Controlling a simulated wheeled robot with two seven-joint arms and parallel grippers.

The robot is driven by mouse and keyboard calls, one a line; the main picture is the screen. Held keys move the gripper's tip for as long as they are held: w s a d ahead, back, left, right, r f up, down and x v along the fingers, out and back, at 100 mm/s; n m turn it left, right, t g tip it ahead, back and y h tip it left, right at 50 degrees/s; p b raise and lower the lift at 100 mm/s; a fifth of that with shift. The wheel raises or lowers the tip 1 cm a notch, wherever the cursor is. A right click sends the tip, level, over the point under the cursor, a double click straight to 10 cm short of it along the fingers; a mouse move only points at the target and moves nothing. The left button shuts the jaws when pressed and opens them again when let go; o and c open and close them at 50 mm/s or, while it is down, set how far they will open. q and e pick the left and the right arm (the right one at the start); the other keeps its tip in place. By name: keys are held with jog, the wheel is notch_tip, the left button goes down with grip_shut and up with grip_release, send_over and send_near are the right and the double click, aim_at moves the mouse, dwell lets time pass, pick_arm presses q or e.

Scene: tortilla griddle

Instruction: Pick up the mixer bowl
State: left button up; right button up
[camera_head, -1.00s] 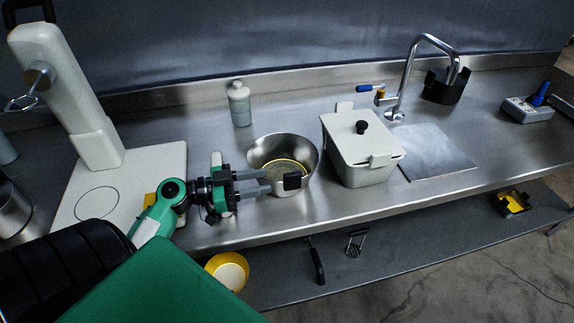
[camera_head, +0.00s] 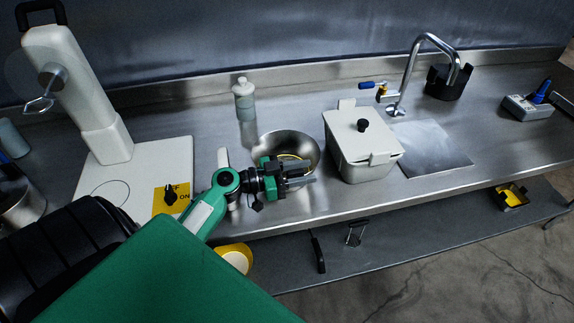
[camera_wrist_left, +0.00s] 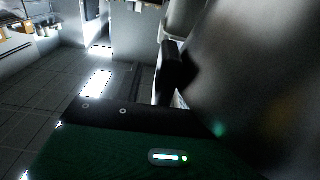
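The mixer bowl (camera_head: 287,143) is a round, shiny metal bowl on the steel counter, upright, with a yellow curved edge showing inside it. My left gripper (camera_head: 302,177) is at the bowl's near side, seen nearly side-on in the head view, and covers part of its near rim. Its two fingers appear apart, with nothing clearly held between them. In the left wrist view, a dark finger (camera_wrist_left: 172,70) shows beside a large blurred grey metal surface, probably the bowl (camera_wrist_left: 260,60). Contact with the bowl cannot be told. My right gripper is not in view.
A lidded white container (camera_head: 362,155) stands close right of the bowl. A bottle (camera_head: 244,100) stands behind it. A white mixer stand (camera_head: 85,95) is on the left, its base carrying a yellow switch plate (camera_head: 172,198). A faucet (camera_head: 412,75) is farther right.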

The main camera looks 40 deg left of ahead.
pick_arm(q)
grip_shut()
jog(key=shift+r, duration=0.1)
